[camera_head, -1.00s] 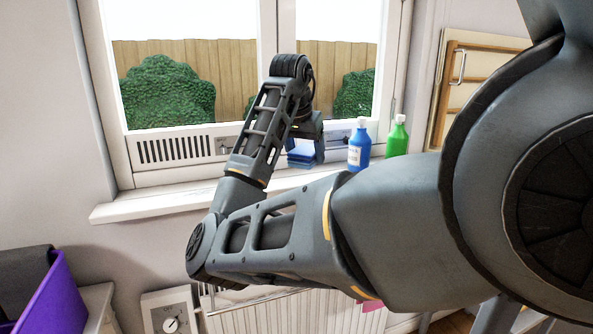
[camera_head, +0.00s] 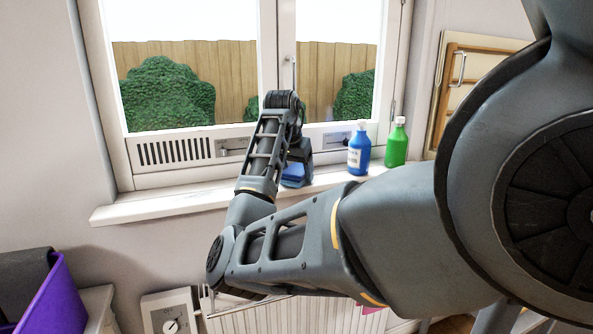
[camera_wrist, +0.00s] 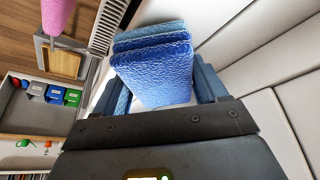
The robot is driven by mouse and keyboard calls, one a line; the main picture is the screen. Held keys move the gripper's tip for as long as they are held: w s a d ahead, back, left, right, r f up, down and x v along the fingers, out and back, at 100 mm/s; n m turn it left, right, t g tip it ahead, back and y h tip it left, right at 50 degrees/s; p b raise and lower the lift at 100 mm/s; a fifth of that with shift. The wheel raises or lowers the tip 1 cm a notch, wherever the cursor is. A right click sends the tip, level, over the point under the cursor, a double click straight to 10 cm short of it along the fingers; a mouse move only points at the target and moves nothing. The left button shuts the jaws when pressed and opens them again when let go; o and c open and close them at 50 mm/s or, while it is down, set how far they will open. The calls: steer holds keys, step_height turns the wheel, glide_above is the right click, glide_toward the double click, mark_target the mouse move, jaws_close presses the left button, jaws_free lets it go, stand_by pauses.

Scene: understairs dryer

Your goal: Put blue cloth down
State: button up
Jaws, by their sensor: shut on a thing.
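The blue cloth (camera_wrist: 155,75) is a folded, layered textured pad. In the wrist view it sits between the two fingers of my gripper (camera_wrist: 155,92), which is shut on it. In the head view the cloth (camera_head: 293,175) shows as a small blue patch under my gripper (camera_head: 297,172), at the window sill (camera_head: 215,198). My arm hides part of the cloth. I cannot tell whether the cloth touches the sill.
A blue bottle (camera_head: 358,150) and a green bottle (camera_head: 396,145) stand on the sill just right of my gripper. The sill is clear to the left. A radiator (camera_head: 300,316) is below. A purple bin (camera_head: 55,300) is at lower left.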

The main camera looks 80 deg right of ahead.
steer(key=shift+f, duration=0.25)
steer(key=shift+s+a+f, duration=0.1)
steer(key=shift+f, duration=0.35)
steer(key=o, duration=1)
steer(key=shift+f, duration=0.25)
steer(key=shift+r, duration=0.35)
steer(key=v, duration=1.3)
steer(key=shift+d+r, duration=0.2)
steer(key=shift+d, duration=0.05)
steer(key=shift+s, duration=0.1)
